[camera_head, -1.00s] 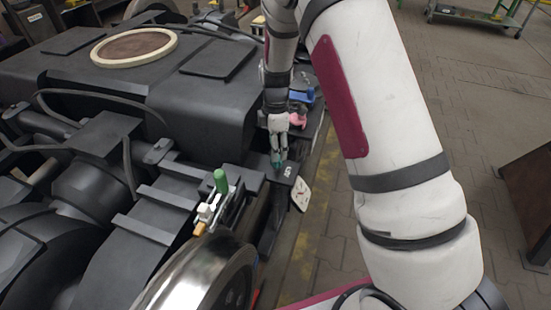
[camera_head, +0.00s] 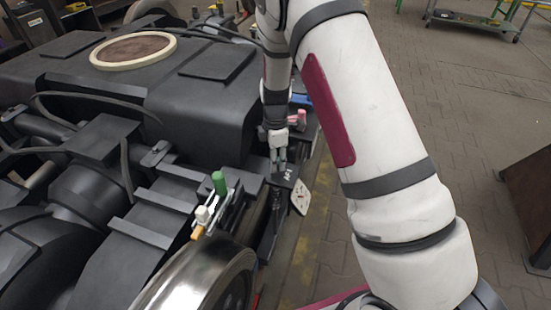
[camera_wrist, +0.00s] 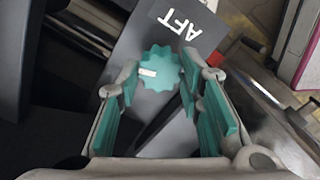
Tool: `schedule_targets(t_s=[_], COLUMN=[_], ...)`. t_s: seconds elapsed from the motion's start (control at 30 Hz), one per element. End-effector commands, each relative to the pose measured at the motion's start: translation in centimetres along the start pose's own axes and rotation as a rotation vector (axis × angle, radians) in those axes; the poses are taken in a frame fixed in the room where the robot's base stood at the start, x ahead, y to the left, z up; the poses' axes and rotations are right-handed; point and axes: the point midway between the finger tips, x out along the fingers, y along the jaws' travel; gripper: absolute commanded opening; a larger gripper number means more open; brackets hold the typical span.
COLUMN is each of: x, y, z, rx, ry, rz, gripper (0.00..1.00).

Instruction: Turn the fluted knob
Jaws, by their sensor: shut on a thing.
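The fluted knob (camera_wrist: 163,68) is a teal, scalloped disc with a white mark on its left side. It sits on a dark plate (camera_wrist: 139,37) lettered "AFT". In the wrist view my gripper (camera_wrist: 158,75) has its teal-padded fingers on the left and right of the knob, shut on its rim. In the head view my gripper (camera_head: 278,170) points down at the plate by the bogie's side. The knob is hidden there by the fingers.
A white dial plate (camera_head: 300,198) with red marks hangs beside the plate. A green-handled clamp (camera_head: 219,184) stands to the left, above a shiny wheel (camera_head: 195,281). Pink and blue parts (camera_head: 302,99) lie behind my wrist. Open paved floor is on the right.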

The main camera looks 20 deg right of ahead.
Motion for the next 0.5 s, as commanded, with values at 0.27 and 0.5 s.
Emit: schedule_targets(t_s=[0.27, 0.5], x=[-0.02, -0.08], y=[0.01, 0.06], z=[-0.02, 0.04], rx=[0.036, 0.168], ry=[0.0, 0.0], rz=[0.0, 0.001], gripper=[0.06, 0.06])
